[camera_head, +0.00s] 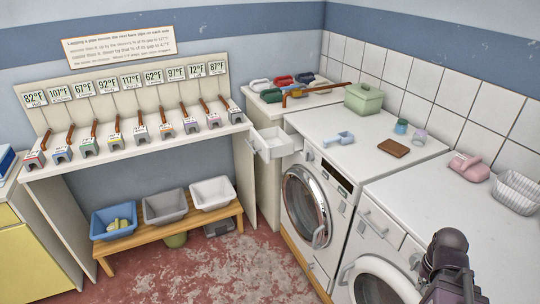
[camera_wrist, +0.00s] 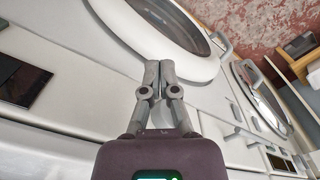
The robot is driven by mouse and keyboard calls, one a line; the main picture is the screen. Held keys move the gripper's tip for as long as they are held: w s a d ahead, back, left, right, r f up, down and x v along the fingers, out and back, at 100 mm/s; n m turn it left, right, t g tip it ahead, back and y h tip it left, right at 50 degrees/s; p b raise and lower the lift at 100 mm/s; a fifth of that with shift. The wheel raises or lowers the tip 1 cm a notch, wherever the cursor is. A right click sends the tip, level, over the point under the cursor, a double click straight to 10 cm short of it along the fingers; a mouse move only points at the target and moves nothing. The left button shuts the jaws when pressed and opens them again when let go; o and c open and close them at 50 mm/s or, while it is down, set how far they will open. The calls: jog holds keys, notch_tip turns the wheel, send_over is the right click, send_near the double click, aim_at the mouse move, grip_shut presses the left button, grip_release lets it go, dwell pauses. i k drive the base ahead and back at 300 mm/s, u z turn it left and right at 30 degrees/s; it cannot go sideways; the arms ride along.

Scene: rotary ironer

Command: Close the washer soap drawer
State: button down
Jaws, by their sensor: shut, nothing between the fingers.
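A white drawer (camera_head: 272,146) stands pulled out at the left end of the middle front-loading machine (camera_head: 305,205), beside a narrow cabinet; I cannot tell for certain which one it belongs to. The nearer machine at right has a drawer front (camera_head: 380,226) with a handle, which looks flush or nearly so. My gripper (camera_head: 469,290) is at the lower right of the head view, over the nearer machine's front and well apart from the pulled-out drawer. In the wrist view my gripper (camera_wrist: 159,66) is shut and empty, its fingertips by a round door (camera_wrist: 152,45).
The machine tops hold a green box (camera_head: 363,98), a blue scoop (camera_head: 339,138), a brown block (camera_head: 393,148) and a pink item (camera_head: 469,166). A wooden bench (camera_head: 170,232) with tubs stands at left. The floor (camera_head: 232,262) before the machines is open.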

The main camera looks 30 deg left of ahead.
aim_at(268, 142)
jog(key=z, duration=0.15)
jog(key=k, duration=1.6)
jog(key=u, duration=0.7)
jog(key=i, duration=1.7)
jog(key=u, duration=0.05)
